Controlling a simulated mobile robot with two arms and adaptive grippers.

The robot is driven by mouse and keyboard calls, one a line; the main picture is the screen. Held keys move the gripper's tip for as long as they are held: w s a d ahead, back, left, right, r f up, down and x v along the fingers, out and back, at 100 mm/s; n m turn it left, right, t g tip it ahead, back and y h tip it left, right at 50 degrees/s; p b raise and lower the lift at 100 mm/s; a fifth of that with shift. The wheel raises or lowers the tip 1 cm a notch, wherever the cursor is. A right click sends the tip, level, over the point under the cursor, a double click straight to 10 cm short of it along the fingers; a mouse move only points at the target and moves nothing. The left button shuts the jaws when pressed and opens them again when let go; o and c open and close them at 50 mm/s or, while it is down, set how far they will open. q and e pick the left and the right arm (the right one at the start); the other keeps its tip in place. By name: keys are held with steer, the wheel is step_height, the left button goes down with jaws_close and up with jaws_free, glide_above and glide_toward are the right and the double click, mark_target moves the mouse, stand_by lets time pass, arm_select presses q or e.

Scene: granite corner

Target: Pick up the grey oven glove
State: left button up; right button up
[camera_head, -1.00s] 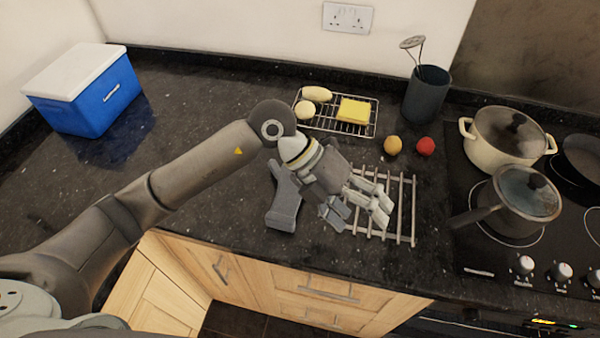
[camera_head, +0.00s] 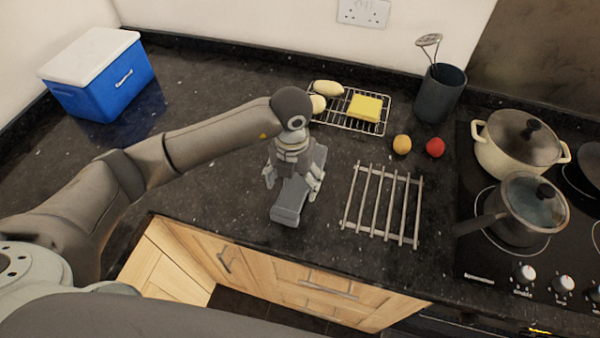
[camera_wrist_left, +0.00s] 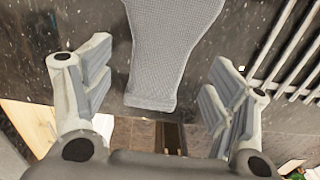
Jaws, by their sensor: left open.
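The grey oven glove (camera_head: 290,203) lies on the dark granite worktop, left of a metal rack. In the left wrist view the glove (camera_wrist_left: 168,55) runs up between the fingers, with its cuff end nearest me. My left gripper (camera_head: 292,182) is over the glove, pointing down, with its fingers spread to either side of it. In the left wrist view the left gripper (camera_wrist_left: 158,100) is open and empty, and a gap shows between each finger and the glove. The upper end of the glove is partly hidden by my wrist in the head view. My right gripper is not in view.
The metal bar rack (camera_head: 382,205) lies just right of the glove. Behind stands a wire rack (camera_head: 352,124) with a yellow sponge (camera_head: 366,107). A yellow ball (camera_head: 402,144), a red ball (camera_head: 435,147) and pots on the hob (camera_head: 470,245) are right. A blue cool box (camera_head: 105,85) stands far left.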

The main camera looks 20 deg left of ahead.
mark_target(294, 190)
arm_select(q)
step_height(294, 190, down, 4)
steer(key=shift+f+p, duration=0.1)
steer(key=shift+p, duration=1)
steer(key=shift+f, duration=0.3)
steer(key=shift+c, duration=0.4)
steer(key=c, duration=1.1)
steer(key=shift+c, duration=0.2)
steer(key=shift+w+r, duration=0.1)
steer(key=shift+r, duration=0.05)
